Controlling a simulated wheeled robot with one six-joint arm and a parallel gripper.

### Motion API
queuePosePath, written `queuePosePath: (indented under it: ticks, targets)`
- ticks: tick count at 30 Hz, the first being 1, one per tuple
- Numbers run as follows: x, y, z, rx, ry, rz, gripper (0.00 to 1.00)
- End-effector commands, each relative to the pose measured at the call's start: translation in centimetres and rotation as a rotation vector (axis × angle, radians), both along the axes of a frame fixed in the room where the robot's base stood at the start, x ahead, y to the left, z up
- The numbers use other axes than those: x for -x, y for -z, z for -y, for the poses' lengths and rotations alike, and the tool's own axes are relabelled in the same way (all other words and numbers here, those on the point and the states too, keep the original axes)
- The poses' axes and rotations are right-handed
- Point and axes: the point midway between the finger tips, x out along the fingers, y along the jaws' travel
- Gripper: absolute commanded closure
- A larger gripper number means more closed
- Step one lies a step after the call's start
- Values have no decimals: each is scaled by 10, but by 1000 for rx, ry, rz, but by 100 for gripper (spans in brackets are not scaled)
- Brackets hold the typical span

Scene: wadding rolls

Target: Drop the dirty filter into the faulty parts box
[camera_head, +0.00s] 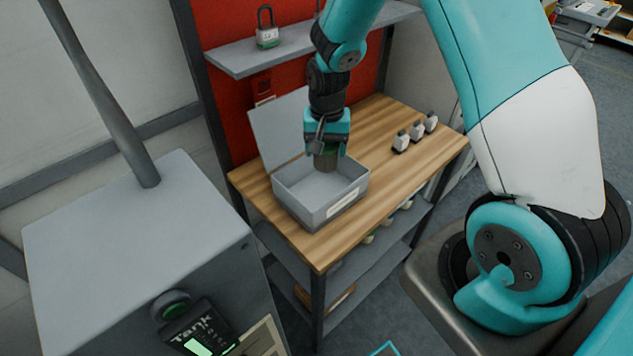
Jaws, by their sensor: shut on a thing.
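My gripper (325,150) points down and is shut on the dirty filter (325,160), a dull brownish-grey cylinder. The filter is over the back right part of the open faulty parts box (297,214). Its lower end looks to be at about the height of the rim; I cannot tell how far inside it is. The box is a grey tray with a pale label on its front and a raised lid (277,130) at the back. The visible part of its floor is bare.
The box stands on a wooden bench (400,172). Several small white-and-black items (416,131) stand in a row at the right. A grey shelf (240,62) with a padlock (266,36) hangs behind. A grey cabinet (130,235) stands at the left.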

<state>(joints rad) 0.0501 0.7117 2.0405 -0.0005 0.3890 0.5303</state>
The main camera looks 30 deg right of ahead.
Motion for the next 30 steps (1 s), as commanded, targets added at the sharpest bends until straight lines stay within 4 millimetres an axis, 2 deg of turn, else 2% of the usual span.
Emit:
queuePosePath:
  ticks: [4, 13, 24, 25, 28, 30]
  targets:
    - [2, 17, 8, 0, 14, -1, 58]
    - [2, 52, 10, 0, 17, 0, 58]
    - [2, 57, 8, 0, 13, 0, 58]
    - [2, 57, 8, 0, 13, 0, 28]
    - [2, 57, 8, 0, 13, 0, 5]
    - [2, 57, 8, 0, 13, 0, 3]
